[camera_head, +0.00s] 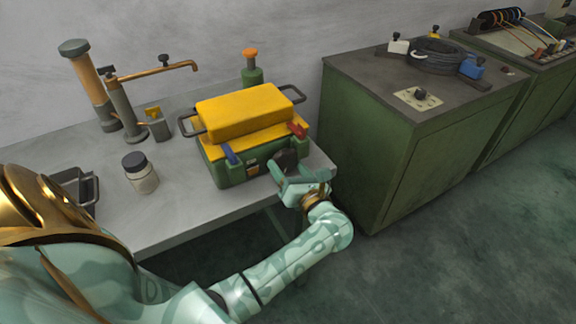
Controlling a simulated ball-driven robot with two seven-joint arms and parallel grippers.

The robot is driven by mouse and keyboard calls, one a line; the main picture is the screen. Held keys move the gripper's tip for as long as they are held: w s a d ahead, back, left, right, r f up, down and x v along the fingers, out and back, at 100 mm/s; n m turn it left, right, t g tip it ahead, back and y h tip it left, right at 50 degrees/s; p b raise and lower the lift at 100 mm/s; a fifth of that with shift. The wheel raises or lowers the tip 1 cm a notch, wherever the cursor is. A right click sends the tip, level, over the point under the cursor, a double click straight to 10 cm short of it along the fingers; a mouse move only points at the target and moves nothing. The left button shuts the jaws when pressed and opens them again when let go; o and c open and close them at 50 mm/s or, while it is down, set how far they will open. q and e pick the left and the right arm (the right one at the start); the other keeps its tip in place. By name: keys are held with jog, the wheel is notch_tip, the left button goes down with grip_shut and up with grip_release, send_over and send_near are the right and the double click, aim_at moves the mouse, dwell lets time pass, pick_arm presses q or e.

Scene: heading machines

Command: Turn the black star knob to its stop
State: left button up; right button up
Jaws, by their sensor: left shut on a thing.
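The black star knob (287,158) is a dark round shape at the right of the front of a green and yellow box (208,172). The box stands on a grey table. My left gripper (284,168) is at this front face, shut on the knob. The gripper covers part of the knob, so its turn angle cannot be read. My right gripper is not in view.
A blue latch (231,154) and a red latch (298,130) sit on the box. A jar (140,173), a tray (75,185) and a brass tap (160,70) stand on the table (185,205). A green cabinet (375,150) stands at the right.

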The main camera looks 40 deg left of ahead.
pick_arm(q)
jog(key=m+p, duration=0.1)
jog(key=m, duration=0.2)
jog(key=shift+r+p, duration=0.15)
jog(key=shift+p, duration=0.2)
jog(key=shift+m, duration=0.4)
jog(key=o, duration=1)
